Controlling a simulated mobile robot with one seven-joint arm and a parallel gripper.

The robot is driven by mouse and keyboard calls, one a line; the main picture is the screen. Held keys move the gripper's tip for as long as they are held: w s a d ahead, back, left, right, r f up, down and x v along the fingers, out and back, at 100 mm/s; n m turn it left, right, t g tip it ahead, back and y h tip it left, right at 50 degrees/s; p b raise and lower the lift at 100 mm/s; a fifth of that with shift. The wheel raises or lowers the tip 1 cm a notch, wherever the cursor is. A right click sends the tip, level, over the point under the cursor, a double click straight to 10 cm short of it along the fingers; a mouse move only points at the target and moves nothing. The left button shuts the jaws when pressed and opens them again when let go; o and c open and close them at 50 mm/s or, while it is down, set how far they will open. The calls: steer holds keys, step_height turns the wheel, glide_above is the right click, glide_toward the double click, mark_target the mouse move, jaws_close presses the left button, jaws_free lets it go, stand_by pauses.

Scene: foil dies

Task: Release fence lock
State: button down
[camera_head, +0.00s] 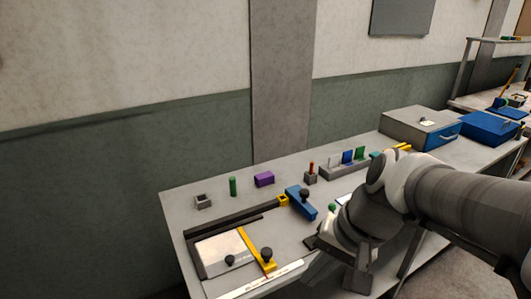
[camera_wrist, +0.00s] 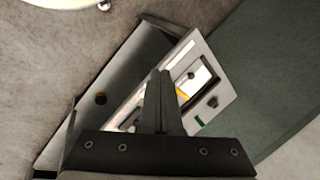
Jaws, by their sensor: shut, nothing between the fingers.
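In the head view, a yellow fence bar (camera_head: 249,245) lies across a pale plate (camera_head: 217,252) in a dark frame at the table's front left. A black knob (camera_head: 266,254) stands at the bar's front end, and another black knob (camera_head: 230,260) stands on the plate to its left. I cannot tell which knob is the fence lock. My gripper (camera_wrist: 160,75) is shut and empty in the wrist view. In the head view my arm hides most of it, to the right of the fence and apart from it.
A blue lever piece (camera_head: 300,203) sits behind the fence. A green cylinder (camera_head: 233,187), a purple block (camera_head: 264,179) and a slotted rack (camera_head: 345,170) stand along the back. A white ruler strip (camera_head: 259,280) runs along the front edge. A grey box (camera_head: 419,128) stands at the right.

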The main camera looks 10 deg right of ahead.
steer(key=w+d+f+m+t+y+b, duration=0.25)
steer(key=w+d+f+m+y, duration=0.3)
steer(key=w+f+m, duration=0.55)
steer(key=d+f+m+t+h, duration=0.1)
steer(key=d+f+m+t, duration=0.2)
steer(key=d+m, duration=0.3)
steer(key=d+f+m+t+h, duration=0.2)
steer(key=d+f+m+t, duration=0.1)
steer(key=d+m, duration=0.4)
steer(key=w+d, duration=0.1)
steer(key=d, duration=0.2)
steer(key=shift+f, duration=0.15)
steer(key=w+r+x, duration=0.1)
steer(key=r+x, duration=0.1)
steer(key=x, duration=1)
steer(key=shift+w+a+r+p, duration=0.15)
steer(key=shift+w+a+p, duration=0.25)
steer(key=shift+w+a, duration=0.05)
